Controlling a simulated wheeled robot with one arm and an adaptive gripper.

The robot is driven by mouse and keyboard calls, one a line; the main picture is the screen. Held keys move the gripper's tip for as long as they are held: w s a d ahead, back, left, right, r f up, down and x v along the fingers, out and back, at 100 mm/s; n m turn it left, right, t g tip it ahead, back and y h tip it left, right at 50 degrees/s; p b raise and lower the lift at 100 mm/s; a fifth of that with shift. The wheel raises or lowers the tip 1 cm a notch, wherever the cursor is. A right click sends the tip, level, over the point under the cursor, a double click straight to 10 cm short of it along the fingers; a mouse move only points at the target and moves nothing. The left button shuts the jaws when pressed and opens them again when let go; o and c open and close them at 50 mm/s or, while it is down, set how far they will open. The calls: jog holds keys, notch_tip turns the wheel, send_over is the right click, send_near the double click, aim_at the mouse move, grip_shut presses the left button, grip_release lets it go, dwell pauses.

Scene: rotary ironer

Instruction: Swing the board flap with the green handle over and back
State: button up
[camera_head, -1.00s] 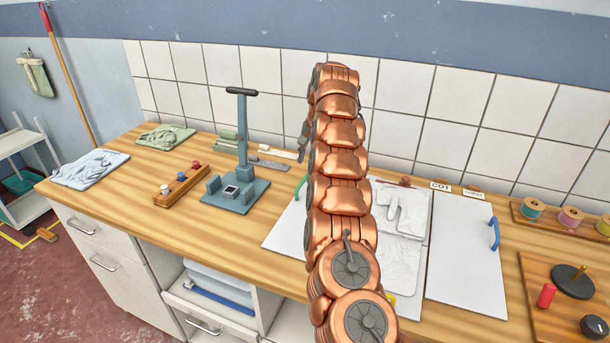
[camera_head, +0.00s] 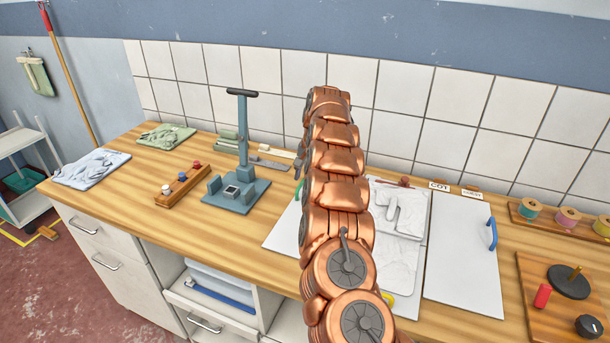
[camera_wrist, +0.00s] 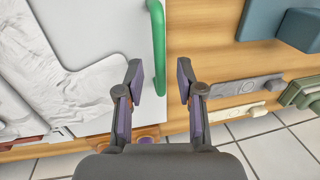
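The white flap with the green handle lies flat on the bench at the board's left side, in the head view (camera_head: 281,232) and the wrist view (camera_wrist: 110,25). Its green handle (camera_wrist: 156,45) stands along the flap's edge in the wrist view; in the head view only a bit of the handle (camera_head: 299,188) shows beside my arm. My gripper (camera_wrist: 160,68) is open. The handle's near end appears between its fingertips, with no visible contact; the height gap is unclear. White cloth with a cut-out shape (camera_head: 404,222) lies on the board's middle. My arm hides part of the board.
A second white flap (camera_head: 462,265) with a blue handle (camera_head: 491,234) lies at the right. A blue-grey press stand (camera_head: 240,190) stands left of the board. Thread spools (camera_head: 567,217) and a wooden board (camera_head: 540,322) are at the far right. A tiled wall (camera_head: 455,95) closes the back.

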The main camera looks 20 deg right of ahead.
grip_shut()
dwell(0.6)
